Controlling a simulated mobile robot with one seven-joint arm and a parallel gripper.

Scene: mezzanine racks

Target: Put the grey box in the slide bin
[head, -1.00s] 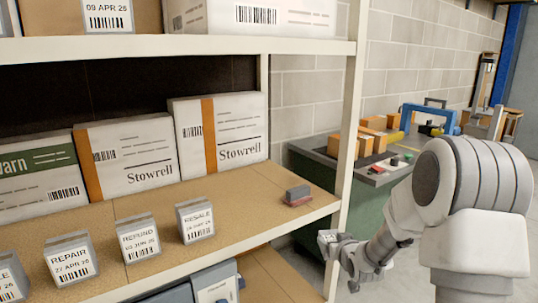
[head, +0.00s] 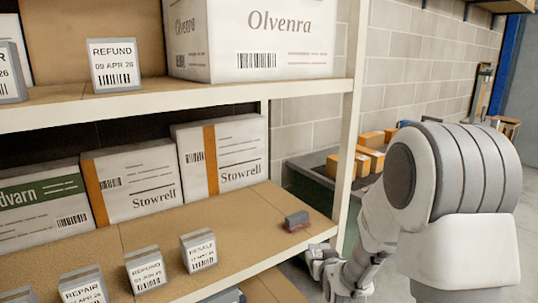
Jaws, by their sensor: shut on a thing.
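My gripper (head: 321,256) is low, just beyond the right end of the middle shelf, beside the rack post. It is shut on a small grey box (head: 325,253) with a pale label, partly hidden by the fingers; I cannot read the label. Similar grey boxes stand along the front of the middle shelf: Resale (head: 199,250), Refund (head: 145,270) and Repair (head: 83,287). Another grey Refund box (head: 117,65) stands on the upper shelf. I cannot make out which thing is the slide bin.
Large white Stowrell cartons (head: 228,157) line the back of the middle shelf (head: 235,222). A small grey block with a red base (head: 297,221) lies near its right end. The rack post (head: 349,130) stands close to my arm. A workbench with orange boxes (head: 370,160) is behind.

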